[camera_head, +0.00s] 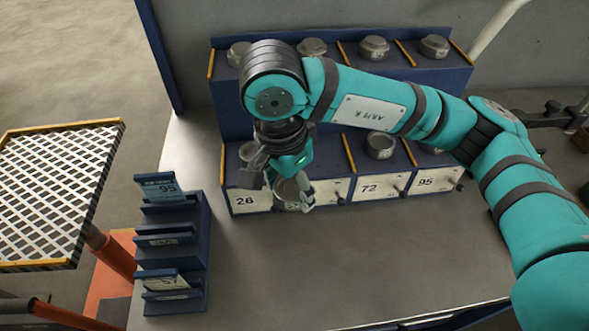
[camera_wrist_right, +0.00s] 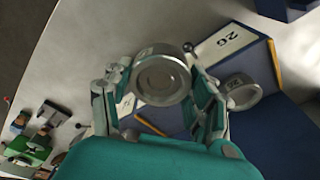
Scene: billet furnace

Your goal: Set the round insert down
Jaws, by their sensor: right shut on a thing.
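My right gripper (camera_head: 281,188) is shut on a round metal insert (camera_head: 288,192). In the right wrist view the insert (camera_wrist_right: 160,78) sits between the two fingers, its ringed round face toward the camera. The gripper is at the lower front of the blue two-tier rack (camera_head: 232,112), by the second bay from the left, whose label is mostly hidden. Whether the insert touches the rack is unclear. Other inserts stand in the lower row, such as one behind the 72 label (camera_head: 380,145) and one beside the 26 label (camera_wrist_right: 240,92). My left gripper is not in view.
Several round inserts (camera_head: 374,47) stand on the rack's upper tier between yellow dividers. A blue card holder (camera_head: 193,250) with a 95 card (camera_head: 160,188) stands left of the rack. The grey tabletop (camera_head: 330,265) before the rack is clear. A mesh-topped stand (camera_head: 55,190) is at far left.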

